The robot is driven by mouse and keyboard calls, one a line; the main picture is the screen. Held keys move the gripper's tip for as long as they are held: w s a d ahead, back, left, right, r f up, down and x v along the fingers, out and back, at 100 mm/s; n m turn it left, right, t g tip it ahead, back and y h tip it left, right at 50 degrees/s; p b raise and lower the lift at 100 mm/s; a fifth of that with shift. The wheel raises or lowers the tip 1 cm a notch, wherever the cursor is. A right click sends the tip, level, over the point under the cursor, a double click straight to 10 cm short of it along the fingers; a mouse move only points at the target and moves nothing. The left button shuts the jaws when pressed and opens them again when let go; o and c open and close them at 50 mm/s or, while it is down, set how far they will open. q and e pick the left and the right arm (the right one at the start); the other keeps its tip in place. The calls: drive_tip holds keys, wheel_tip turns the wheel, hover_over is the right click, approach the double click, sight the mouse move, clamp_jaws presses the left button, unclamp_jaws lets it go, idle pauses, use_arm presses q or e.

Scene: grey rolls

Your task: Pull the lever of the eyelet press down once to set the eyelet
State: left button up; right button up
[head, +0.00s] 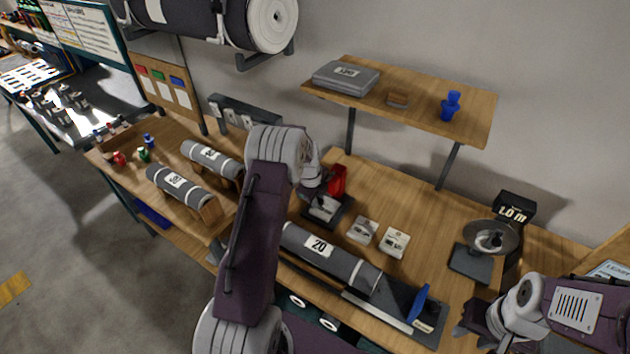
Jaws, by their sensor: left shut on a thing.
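The eyelet press stands on the wooden bench at the middle of the head view, with a dark base (342,213) and a red part (338,180) that shows beside my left gripper. My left gripper (322,187) is at the press and shut on its lever. The wrist and fingers hide most of the lever, so its angle is hard to tell. My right gripper (468,333) is low at the right, over the bench's front edge and away from the press. Its dark fingers are too unclear to tell open from shut.
A grey roll marked 20 (335,258) lies in front of the press. Two small trays (394,242) sit to the press's right. A scale with a round pan (490,236) stands farther right. A wooden shelf (460,122) hangs above the bench. More rolls (180,186) lie at the left.

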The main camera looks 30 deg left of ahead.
use_arm(q)
drive_tip(key=shift+s+f+b, duration=0.1)
drive_tip(key=shift+f+b, duration=0.25)
drive_tip(key=shift+f, duration=0.45)
